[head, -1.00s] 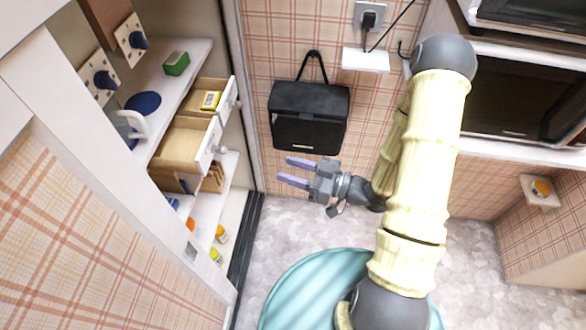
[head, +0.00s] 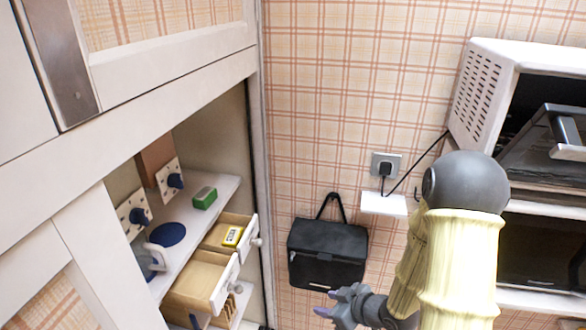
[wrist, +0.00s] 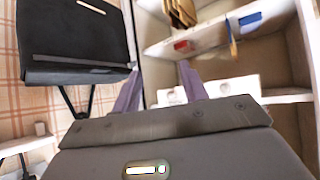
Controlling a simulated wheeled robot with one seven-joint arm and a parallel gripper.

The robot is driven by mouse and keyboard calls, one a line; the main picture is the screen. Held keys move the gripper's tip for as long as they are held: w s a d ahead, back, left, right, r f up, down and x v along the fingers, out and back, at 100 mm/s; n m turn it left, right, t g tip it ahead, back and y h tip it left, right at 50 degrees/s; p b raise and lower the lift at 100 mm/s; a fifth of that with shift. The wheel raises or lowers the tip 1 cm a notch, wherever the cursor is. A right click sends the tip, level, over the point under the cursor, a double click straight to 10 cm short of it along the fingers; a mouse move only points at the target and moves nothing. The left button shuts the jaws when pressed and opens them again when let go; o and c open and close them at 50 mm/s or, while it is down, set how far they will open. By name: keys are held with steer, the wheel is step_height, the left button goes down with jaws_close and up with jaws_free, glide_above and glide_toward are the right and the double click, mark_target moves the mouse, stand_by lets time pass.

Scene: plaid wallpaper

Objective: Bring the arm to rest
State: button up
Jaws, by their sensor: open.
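My gripper (head: 326,302) shows at the bottom of the head view, below the black hanging bag (head: 328,252). Its lower part is cut off by the picture's edge. In the wrist view its two purple fingers (wrist: 160,88) stand apart with nothing between them, so it is open and empty. The bag also shows at the upper left of the wrist view (wrist: 75,40), apart from the fingers. My arm rises on the right side of the head view.
An open cabinet on the left has two pulled-out drawers (head: 205,285), the upper holding a yellow box (head: 232,236). A green box (head: 204,198) sits on its shelf. A wall socket (head: 386,165) and small white shelf (head: 384,204) are near my arm. A microwave (head: 485,90) stands at right.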

steer(key=d+r+m+h+p, duration=0.1)
steer(key=d+r+m+h, duration=0.2)
steer(key=d+r+h, duration=0.15)
steer(key=s+d+r+m+g+h+p, duration=0.1)
steer(key=s+r+m+g+h, duration=0.2)
steer(key=s+r+m, duration=0.3)
steer(key=s+r+g, duration=0.1)
steer(key=s+r, duration=0.1)
steer(key=s, duration=0.2)
steer(key=shift+d+r+m+p, duration=0.25)
steer(key=shift+d+m+p, duration=0.05)
steer(key=shift+d+p, duration=0.05)
